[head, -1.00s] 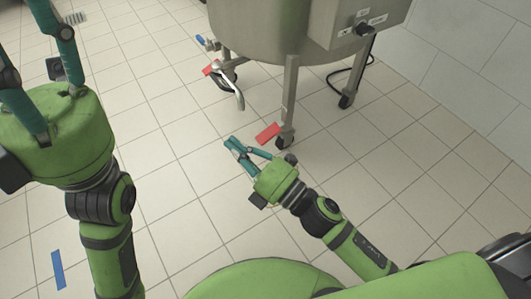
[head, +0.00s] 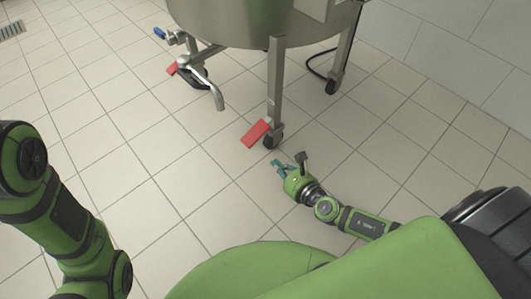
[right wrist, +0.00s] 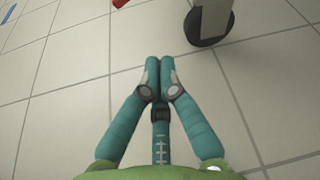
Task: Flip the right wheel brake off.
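The right wheel brake is a red pedal (head: 255,133) at the foot of the tank's front leg, beside a dark caster wheel (head: 270,142). The caster (right wrist: 207,28) is ahead and right there; a bit of red pedal (right wrist: 120,3) shows at the top edge. My left gripper is out of view.
A steel tank (head: 235,20) stands on wheeled legs. Another red pedal (head: 172,68) is farther left, near a curved spout (head: 212,90) and a blue-handled valve (head: 160,33). The tiled floor around is clear.

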